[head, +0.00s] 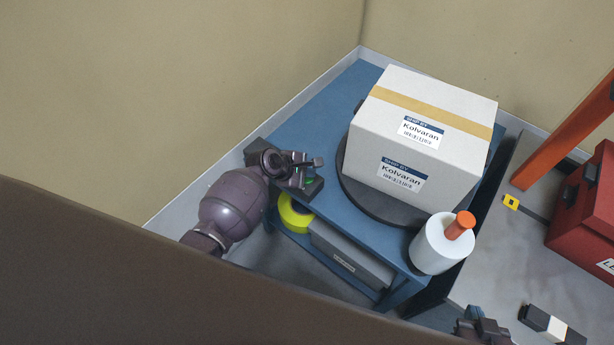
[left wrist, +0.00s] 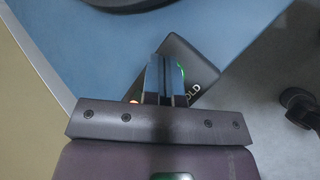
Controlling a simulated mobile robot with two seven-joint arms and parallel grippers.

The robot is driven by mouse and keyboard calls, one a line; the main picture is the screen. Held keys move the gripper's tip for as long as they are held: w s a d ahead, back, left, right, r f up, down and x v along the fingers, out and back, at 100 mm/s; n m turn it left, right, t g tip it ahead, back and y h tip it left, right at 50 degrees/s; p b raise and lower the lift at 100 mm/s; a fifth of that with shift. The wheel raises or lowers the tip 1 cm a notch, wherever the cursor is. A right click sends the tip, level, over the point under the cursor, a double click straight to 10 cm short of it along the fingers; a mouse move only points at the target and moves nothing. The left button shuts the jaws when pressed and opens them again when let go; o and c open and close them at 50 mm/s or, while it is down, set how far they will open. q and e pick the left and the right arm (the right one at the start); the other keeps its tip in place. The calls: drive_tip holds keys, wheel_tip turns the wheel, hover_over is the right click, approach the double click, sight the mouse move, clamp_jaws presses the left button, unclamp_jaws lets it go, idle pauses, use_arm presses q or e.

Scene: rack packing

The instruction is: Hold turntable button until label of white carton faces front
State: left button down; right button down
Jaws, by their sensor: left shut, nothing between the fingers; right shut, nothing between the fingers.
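The white carton (head: 425,140) sits on the dark round turntable (head: 358,196) on a blue cart. It has a tan tape strip, one Kolvaran label (head: 402,175) on the side facing me and another on top. My left gripper (head: 312,165) is shut and empty over the dark button box (head: 314,187) at the cart's left corner. In the left wrist view its closed fingers (left wrist: 165,78) are over the box (left wrist: 195,65), beside a green glow and the letters "OLD". The fingers hide the button, so contact cannot be told. My right gripper (head: 482,322) shows only partly at the bottom edge.
A white roll (head: 440,245) with an orange handle stands at the cart's front right corner. A yellow-green roll (head: 293,214) and a grey box (head: 350,255) are on the lower shelf. To the right are a red case (head: 590,210) and an orange post (head: 570,130).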

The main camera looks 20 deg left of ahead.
sight(308, 179)
use_arm(q)
drive_tip(key=shift+r, duration=0.3)
use_arm(e)
drive_tip(key=shift+w+r, duration=0.1)
drive_tip(key=shift+r, duration=0.4)
use_arm(q)
drive_tip(key=shift+r, duration=0.1)
